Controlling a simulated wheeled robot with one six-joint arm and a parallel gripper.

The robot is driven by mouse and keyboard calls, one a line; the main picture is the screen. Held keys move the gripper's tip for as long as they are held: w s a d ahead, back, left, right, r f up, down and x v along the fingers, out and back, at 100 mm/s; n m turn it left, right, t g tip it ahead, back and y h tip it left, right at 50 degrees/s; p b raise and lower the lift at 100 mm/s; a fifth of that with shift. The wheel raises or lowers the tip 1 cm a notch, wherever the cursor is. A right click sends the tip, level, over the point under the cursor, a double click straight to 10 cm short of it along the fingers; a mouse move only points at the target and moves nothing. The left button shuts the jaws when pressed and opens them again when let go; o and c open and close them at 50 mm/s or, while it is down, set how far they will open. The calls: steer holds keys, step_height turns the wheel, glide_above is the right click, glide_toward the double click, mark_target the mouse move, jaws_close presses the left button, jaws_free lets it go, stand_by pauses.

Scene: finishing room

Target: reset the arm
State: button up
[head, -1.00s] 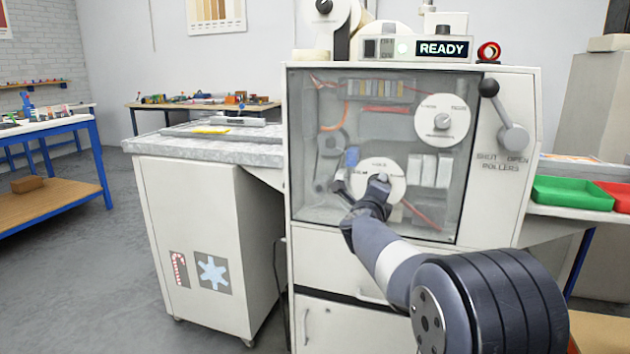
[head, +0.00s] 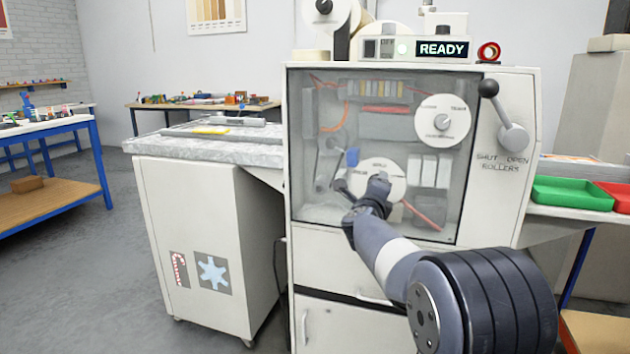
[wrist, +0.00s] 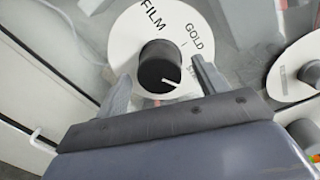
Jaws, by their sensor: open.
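My gripper (head: 360,184) is in front of the lower white dial (head: 392,172) on the laminating machine's front. In the wrist view my gripper (wrist: 160,78) is open, one finger on each side of the dial's black knob (wrist: 158,62). I cannot tell whether either finger touches the knob. The lower dial (wrist: 128,28) reads FILM and GOLD, with another word partly hidden. The knob's white pointer mark is toward the lower right, near that partly hidden word. My arm reaches in from the lower right of the head view.
The machine (head: 515,110) has a READY display (head: 441,48), an upper dial (head: 442,121) and a roller lever (head: 505,120) on its right. A green tray (head: 572,193) and a red tray (head: 618,194) sit at right. A grey-topped cabinet (head: 190,230) stands left; open floor lies beyond it.

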steer(key=shift+x, duration=0.9)
steer(key=shift+r+n+p, duration=0.2)
steer(key=shift+n+p, duration=0.4)
steer(key=shift+p, duration=0.05)
steer(key=shift+s+n+p, duration=0.15)
steer(key=shift+n+p, duration=0.6)
steer(key=shift+n, duration=0.35)
steer(key=n+p, duration=0.2)
steer(key=n, duration=0.1)
steer(key=shift+a, duration=0.1)
steer(key=n+p, duration=0.2)
steer(key=n, duration=0.2)
steer(key=shift+h+p, duration=0.3)
steer(key=shift+p, duration=0.05)
steer(key=n+p, duration=0.4)
steer(key=n, duration=0.3)
steer(key=shift+p, duration=0.35)
steer(key=n+p, duration=0.2)
steer(key=n, duration=0.2)
steer(key=shift+f+p, duration=0.15)
steer(key=shift+p, duration=0.15)
steer(key=shift+a, duration=0.1)
